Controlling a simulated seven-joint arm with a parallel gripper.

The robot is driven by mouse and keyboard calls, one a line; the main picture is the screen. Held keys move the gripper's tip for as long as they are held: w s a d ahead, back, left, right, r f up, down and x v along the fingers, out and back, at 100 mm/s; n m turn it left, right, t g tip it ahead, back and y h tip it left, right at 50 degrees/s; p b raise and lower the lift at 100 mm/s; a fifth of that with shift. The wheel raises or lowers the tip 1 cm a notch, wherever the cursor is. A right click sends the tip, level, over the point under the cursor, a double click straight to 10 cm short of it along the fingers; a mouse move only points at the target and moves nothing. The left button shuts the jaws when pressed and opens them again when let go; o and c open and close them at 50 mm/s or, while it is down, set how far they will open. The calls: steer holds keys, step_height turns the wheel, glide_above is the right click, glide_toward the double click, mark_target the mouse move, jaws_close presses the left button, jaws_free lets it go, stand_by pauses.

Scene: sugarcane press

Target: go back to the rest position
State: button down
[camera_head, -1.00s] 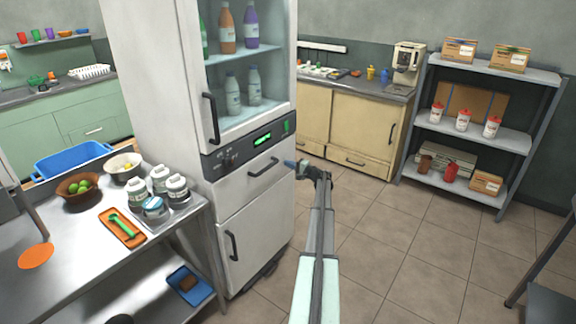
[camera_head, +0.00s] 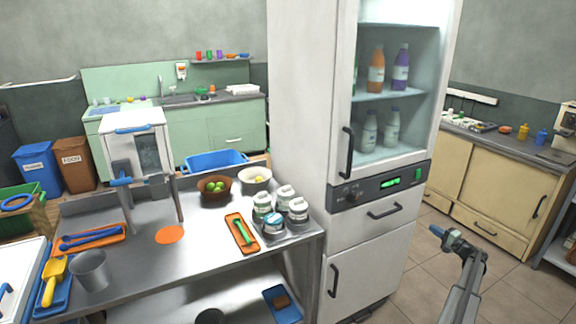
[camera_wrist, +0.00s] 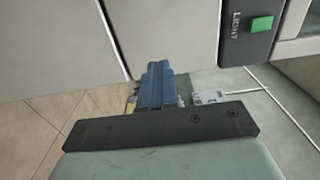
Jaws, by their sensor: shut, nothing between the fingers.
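My gripper (camera_head: 436,231) is at the lower right of the head view, just to the right of the tall white fridge (camera_head: 300,110) in the picture and over the tiled floor. Its blue fingers are closed together and hold nothing. In the wrist view the shut gripper (camera_wrist: 155,72) points ahead, with the fridge's white front (camera_wrist: 165,35) behind it. A dark panel with a green button marked LIGHT (camera_wrist: 262,24) shows at the upper right there. Whether the fingers touch anything is not clear, but I see no contact.
A steel table (camera_head: 200,240) on the left bears a press-like machine (camera_head: 137,150), an orange tray (camera_head: 241,232), several jars and bowls. Beige cabinets (camera_head: 500,185) stand at the back right. Tiled floor (camera_head: 520,290) is open around my arm.

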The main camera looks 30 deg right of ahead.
steer(key=s+a+f+n+g+y, duration=0.1)
steer(key=s+a+f+g, duration=0.35)
steer(key=a+f, duration=0.4)
steer(key=s+a+f+n+g+y, duration=0.1)
steer(key=s+a+f+g, duration=0.4)
steer(key=a, duration=0.7)
steer(key=s+a+f+n+g+y, duration=0.1)
steer(key=s+a+f+g, duration=0.35)
steer(key=a+f, duration=0.45)
steer(key=s+a+f+n+g+h, duration=0.1)
steer(key=s+a+n, duration=0.4)
steer(key=a, duration=1.4)
steer(key=s+a+f+n+g+h, duration=0.1)
steer(key=s+a+f+n+g, duration=0.3)
steer(key=a, duration=1.5)
steer(key=s+a+f+n+g+h, duration=0.1)
steer(key=s+a+n+g, duration=0.4)
steer(key=a, duration=1.5)
steer(key=shift+s+f+n+g, duration=0.45)
steer(key=shift+s+f, duration=0.25)
steer(key=shift+s, duration=2.2)
steer(key=shift+a, duration=0.1)
